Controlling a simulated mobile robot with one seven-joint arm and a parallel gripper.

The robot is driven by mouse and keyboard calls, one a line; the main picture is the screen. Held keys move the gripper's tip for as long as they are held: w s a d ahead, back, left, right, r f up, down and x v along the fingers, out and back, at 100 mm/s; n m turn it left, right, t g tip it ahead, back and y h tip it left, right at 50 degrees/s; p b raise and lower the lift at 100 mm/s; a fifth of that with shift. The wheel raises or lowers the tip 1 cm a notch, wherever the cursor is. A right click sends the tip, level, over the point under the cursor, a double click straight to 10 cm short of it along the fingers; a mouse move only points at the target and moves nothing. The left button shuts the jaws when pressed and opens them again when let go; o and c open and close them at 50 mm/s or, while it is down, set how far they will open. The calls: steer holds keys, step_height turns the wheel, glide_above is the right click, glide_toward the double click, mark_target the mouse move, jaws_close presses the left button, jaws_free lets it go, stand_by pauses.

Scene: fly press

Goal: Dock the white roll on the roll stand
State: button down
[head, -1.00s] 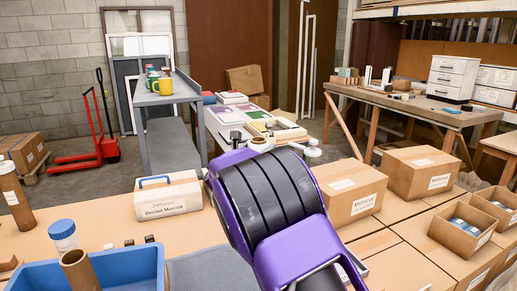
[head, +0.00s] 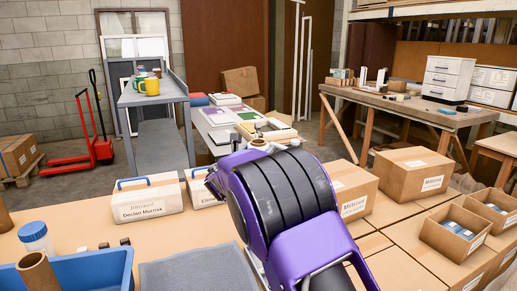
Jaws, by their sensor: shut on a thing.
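My purple arm with black bands (head: 285,195) rises from the bottom edge and covers the middle of the head view. My gripper is not clearly visible; the far end of the arm is hidden behind its own links. Small white and grey parts (head: 295,143) show just past the top of the arm. I cannot tell whether they belong to the white roll, the arm or something behind. I cannot make out the roll stand.
White labelled totes (head: 150,200), a grey mat (head: 195,270) and a blue bin (head: 105,270) lie left of my arm. Cardboard boxes (head: 415,173) crowd the right.

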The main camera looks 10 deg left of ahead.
steer(key=shift+f+b, duration=1.25)
steer(key=shift+f, duration=0.9)
steer(key=shift+f+b, duration=0.6)
steer(key=shift+c, duration=0.2)
jaws_free()
steer(key=s+a, duration=0.1)
steer(key=s, duration=1)
steer(key=shift+a+f+b, duration=0.15)
steer(key=shift+a+b, duration=0.05)
steer(key=shift+b, duration=0.15)
stand_by(0.5)
